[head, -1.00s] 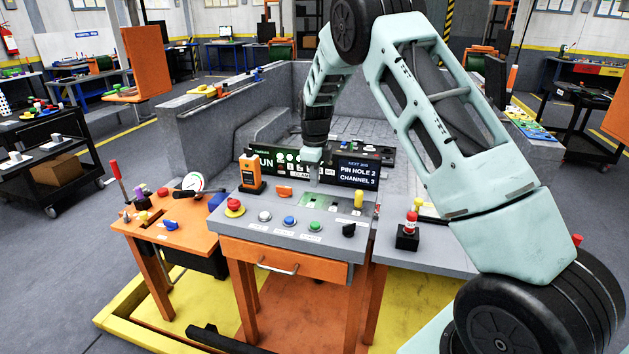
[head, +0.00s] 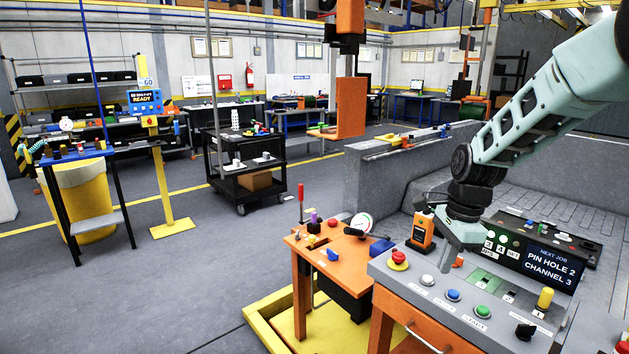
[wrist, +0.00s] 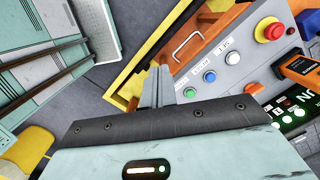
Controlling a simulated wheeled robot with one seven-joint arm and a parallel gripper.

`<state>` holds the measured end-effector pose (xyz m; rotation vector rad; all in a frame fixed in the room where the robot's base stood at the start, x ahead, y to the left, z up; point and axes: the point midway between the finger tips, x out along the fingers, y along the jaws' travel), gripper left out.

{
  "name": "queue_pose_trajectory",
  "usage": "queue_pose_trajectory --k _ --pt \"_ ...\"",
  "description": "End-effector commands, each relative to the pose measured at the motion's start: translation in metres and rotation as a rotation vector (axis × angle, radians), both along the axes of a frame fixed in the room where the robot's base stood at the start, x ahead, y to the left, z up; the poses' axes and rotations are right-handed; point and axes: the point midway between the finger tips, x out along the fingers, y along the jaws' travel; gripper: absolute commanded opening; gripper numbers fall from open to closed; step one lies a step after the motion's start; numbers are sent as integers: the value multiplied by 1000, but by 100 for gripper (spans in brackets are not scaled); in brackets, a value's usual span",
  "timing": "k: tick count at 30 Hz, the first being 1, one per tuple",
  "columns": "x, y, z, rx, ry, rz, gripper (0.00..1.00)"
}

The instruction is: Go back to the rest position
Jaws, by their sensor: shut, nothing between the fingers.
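My gripper (head: 446,266) is in the head view, pointing down over the left part of the grey control console (head: 390,278). In the wrist view its two grey fingers (wrist: 157,82) lie together, shut and empty, beside the console's front edge and drawer handle. My arm is bent and comes in from the upper right in the head view. Whether the fingertips touch the console cannot be told from the head view.
The console carries a red mushroom button (head: 398,258), white, blue and green buttons, a black knob (head: 525,332) and an orange handheld device (head: 422,232). A display (head: 551,265) reads PIN HOLE 2, CHANNEL 3. An orange side table (head: 315,255) stands left. Open floor lies further left.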

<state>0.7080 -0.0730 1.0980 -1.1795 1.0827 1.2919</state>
Motion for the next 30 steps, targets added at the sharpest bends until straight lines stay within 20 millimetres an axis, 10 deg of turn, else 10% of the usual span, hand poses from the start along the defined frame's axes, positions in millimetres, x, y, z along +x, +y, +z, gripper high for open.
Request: queue_pose_trajectory --k 7,15,21,30 --pt "-137 115 37 24 -94 958 0" --pt "-278 143 40 -22 -164 1869 0" --pt "-316 137 35 -49 -172 2156 0" --pt "-319 136 34 -49 -172 2181 0"
